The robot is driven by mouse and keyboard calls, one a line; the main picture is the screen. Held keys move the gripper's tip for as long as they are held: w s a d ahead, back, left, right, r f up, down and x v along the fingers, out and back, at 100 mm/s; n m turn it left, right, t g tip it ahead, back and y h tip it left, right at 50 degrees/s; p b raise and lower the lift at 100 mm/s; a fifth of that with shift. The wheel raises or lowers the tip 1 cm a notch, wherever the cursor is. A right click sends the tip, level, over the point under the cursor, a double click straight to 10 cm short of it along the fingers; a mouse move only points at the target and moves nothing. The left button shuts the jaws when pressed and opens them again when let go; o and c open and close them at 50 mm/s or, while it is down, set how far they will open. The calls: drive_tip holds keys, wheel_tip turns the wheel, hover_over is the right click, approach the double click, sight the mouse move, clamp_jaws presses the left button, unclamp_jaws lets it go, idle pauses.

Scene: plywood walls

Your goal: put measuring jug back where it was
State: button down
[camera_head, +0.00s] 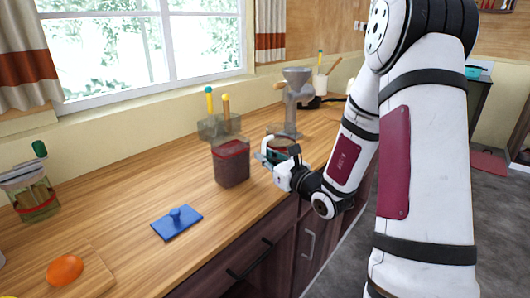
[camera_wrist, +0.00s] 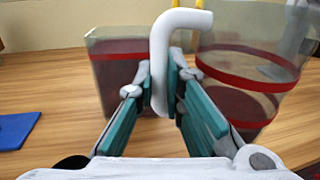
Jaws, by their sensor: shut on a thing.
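The measuring jug (camera_wrist: 250,70) is clear with red bands, dark red contents and a white handle (camera_wrist: 160,60). It is at the right of the wrist view. My gripper (camera_wrist: 165,88) is shut on the handle, with a teal-padded finger on each side. In the head view my gripper (camera_head: 268,157) is over the counter near its front edge, and the jug (camera_head: 279,130) is mostly hidden behind it. I cannot tell whether the jug's base touches the counter.
A clear square container (camera_head: 232,164) with dark red contents stands just left of my gripper; a blue lid (camera_head: 177,222) lies nearer. A grey grinder (camera_head: 292,105) and a utensil holder (camera_head: 218,127) stand behind. An orange (camera_head: 65,270) sits on a board at left.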

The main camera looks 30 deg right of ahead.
drive_tip(key=shift+w+d+f+b, duration=0.1)
drive_tip(key=shift+w+d+f, duration=0.85)
drive_tip(key=shift+w, duration=1.3)
drive_tip(key=shift+w+d+f+b, duration=0.1)
drive_tip(key=shift+w+d+f, duration=0.85)
drive_tip(key=shift+w, duration=1.35)
drive_tip(key=shift+w+d+f+b, duration=0.1)
drive_tip(key=shift+w+d+f, duration=0.4)
drive_tip(key=shift+w+d, duration=1.3)
drive_tip(key=shift+w+a+f, duration=0.1)
drive_tip(key=shift+w+a, duration=0.35)
drive_tip(key=shift+a, duration=0.05)
drive_tip(key=c, duration=2.1)
unclamp_jaws()
drive_tip(key=shift+f, duration=0.15)
drive_tip(key=o, duration=0.4)
